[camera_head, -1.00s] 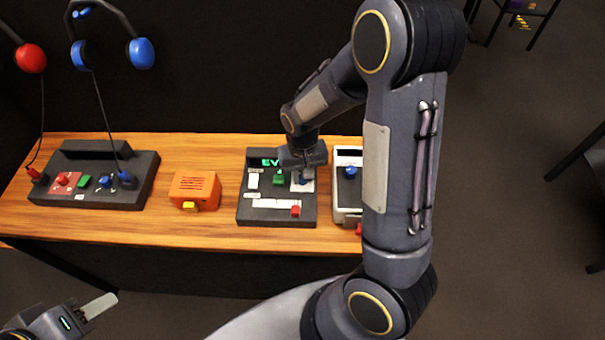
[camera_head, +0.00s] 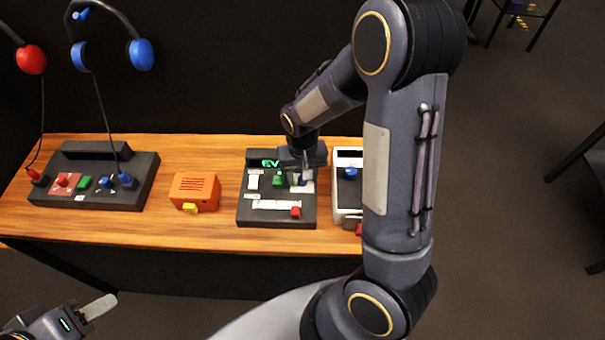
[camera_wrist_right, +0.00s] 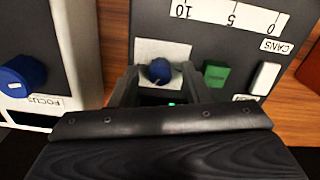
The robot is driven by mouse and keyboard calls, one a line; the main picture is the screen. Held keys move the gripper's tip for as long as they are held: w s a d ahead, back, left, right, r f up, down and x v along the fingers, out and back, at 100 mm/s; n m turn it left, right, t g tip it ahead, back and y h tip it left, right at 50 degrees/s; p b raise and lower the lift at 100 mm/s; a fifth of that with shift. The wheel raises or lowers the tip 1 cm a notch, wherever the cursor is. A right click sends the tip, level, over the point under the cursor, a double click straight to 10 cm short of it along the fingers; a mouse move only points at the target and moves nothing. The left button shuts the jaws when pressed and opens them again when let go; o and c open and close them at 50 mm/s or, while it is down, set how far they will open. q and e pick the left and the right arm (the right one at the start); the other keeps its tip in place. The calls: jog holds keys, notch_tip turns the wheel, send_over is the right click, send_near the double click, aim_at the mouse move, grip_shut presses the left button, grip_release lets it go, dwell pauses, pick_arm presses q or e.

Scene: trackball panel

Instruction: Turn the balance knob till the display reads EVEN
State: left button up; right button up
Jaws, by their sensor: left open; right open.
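The middle dark panel (camera_head: 250,212) stands on the wooden table. Its display (camera_head: 269,162) shows green letters starting "EV"; my right gripper hides the rest. A blue knob (camera_wrist_right: 158,71) on a white plate sits at the panel's right side, and its label is hidden. I cannot read which control is named balance. My right gripper (camera_head: 303,172) is above this knob, with its open fingers (camera_wrist_right: 158,88) on either side of it in the wrist view, apart from it. My left gripper (camera_head: 105,303) is open and empty at the lower left, away from the table.
The panel also has a green button (camera_head: 278,181), a red slider (camera_head: 295,211) and a white switch (camera_wrist_right: 265,78). A white device (camera_head: 348,212) with a blue knob (camera_wrist_right: 22,76) stands close on the right. An orange box (camera_head: 195,188) and another dark panel (camera_head: 118,195) stand left.

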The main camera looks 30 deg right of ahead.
notch_tip(320, 180, up, 8)
jog(key=shift+f, duration=0.1)
dwell(0.6)
jog(key=s+a+r+n+t+y, duration=0.1)
jog(key=s+a+r+t+y, duration=0.1)
jog(key=s+r, duration=0.3)
jog(key=s+a+r+n+t+y, duration=0.1)
jog(key=s+r, duration=0.4)
jog(key=s, duration=0.7)
jog(key=a+t, duration=0.1)
jog(key=t, duration=0.1)
jog(key=shift+a+t+y, duration=0.15)
jog(key=shift+t+y, duration=0.15)
jog(key=shift+y, duration=0.1)
dwell(1.2)
